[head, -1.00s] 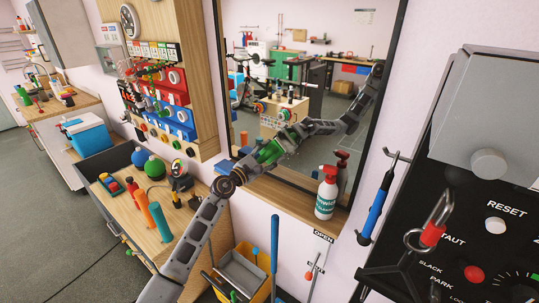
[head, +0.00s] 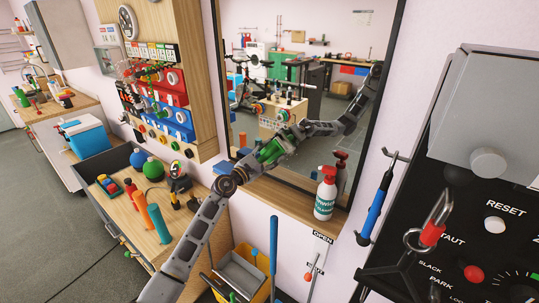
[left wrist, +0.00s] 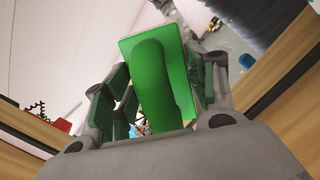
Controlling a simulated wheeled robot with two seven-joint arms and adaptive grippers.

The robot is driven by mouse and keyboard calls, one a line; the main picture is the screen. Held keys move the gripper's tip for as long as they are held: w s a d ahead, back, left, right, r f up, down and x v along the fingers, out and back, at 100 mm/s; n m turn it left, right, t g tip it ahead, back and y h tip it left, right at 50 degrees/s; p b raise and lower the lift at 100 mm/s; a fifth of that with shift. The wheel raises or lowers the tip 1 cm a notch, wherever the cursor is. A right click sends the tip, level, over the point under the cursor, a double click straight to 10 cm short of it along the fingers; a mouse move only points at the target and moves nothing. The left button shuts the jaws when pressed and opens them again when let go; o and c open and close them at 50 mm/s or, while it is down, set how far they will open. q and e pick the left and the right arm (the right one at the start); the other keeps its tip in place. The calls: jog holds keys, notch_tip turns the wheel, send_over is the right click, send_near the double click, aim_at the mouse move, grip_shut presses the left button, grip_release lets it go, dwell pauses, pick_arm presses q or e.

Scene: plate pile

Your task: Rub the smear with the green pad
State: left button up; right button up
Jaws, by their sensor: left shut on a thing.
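The green pad (left wrist: 128,58) with its thick rounded green handle (left wrist: 158,80) fills the middle of the left wrist view. My left gripper (head: 264,156) is shut on it, with a finger on each side of the handle. In the head view the green pad (head: 270,150) is at the lower left part of the large mirror (head: 300,60), close to the glass. I cannot tell whether it touches. The mirror shows a reflection of my arm. I cannot make out the smear; the gripper and pad may cover it. My right gripper is out of view.
A white spray bottle (head: 325,196) with a red top stands on the ledge below the mirror. A blue-handled tool (head: 377,207) hangs right of it, beside a black panel (head: 500,255). A yellow bucket (head: 262,292) is below. A bench (head: 128,215) with bottles and balls is left.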

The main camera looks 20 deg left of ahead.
aim_at(279, 154)
pick_arm(q)
jog(key=shift+w+d, duration=0.15)
jog(key=shift+w, duration=0.2)
dwell(0.3)
jog(key=shift+d, duration=0.1)
jog(key=shift+s+d+r+p, duration=0.1)
jog(key=shift+s+d+p, duration=0.2)
jog(key=shift+d+p, duration=0.25)
jog(key=shift+s+d+r+p, duration=0.1)
jog(key=shift+s+d+p, duration=0.2)
jog(key=shift+d, duration=0.4)
jog(key=shift+s+d+f+p, duration=0.1)
jog(key=shift+s+d+p, duration=0.1)
jog(key=shift+d+p, duration=0.25)
jog(key=shift+d, duration=0.2)
jog(key=shift+s+d+p, duration=0.3)
jog(key=shift+d+p, duration=0.25)
jog(key=shift+d, duration=0.35)
jog(key=shift+s+d+p, duration=0.25)
jog(key=shift+d+p, duration=0.3)
jog(key=shift+d, duration=0.3)
jog(key=shift+a, duration=0.1)
